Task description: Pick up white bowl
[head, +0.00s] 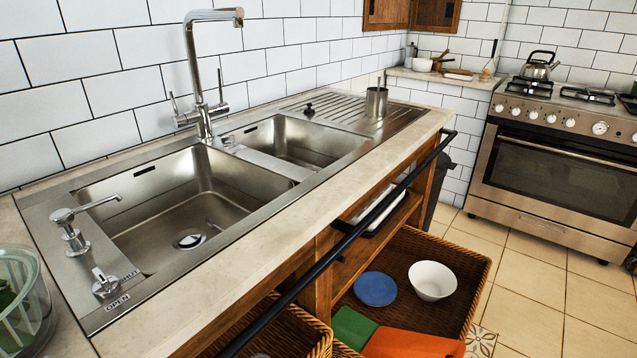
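A white bowl (433,281) sits upright in the head view, at the lower right, inside a wicker basket (474,262) on the low shelf under the counter. A blue round plate or lid (375,289) lies just left of the bowl, with a small gap between them. The bowl's rim and inside are in clear view. Neither my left gripper nor my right gripper shows in the picture.
A black rail (385,205) runs along the counter's front edge above the basket. Orange (412,344) and green (352,327) items lie at the basket's near end. The steel sink (190,200) fills the counter. Tiled floor (525,290) is clear right of the basket, before the oven (555,170).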

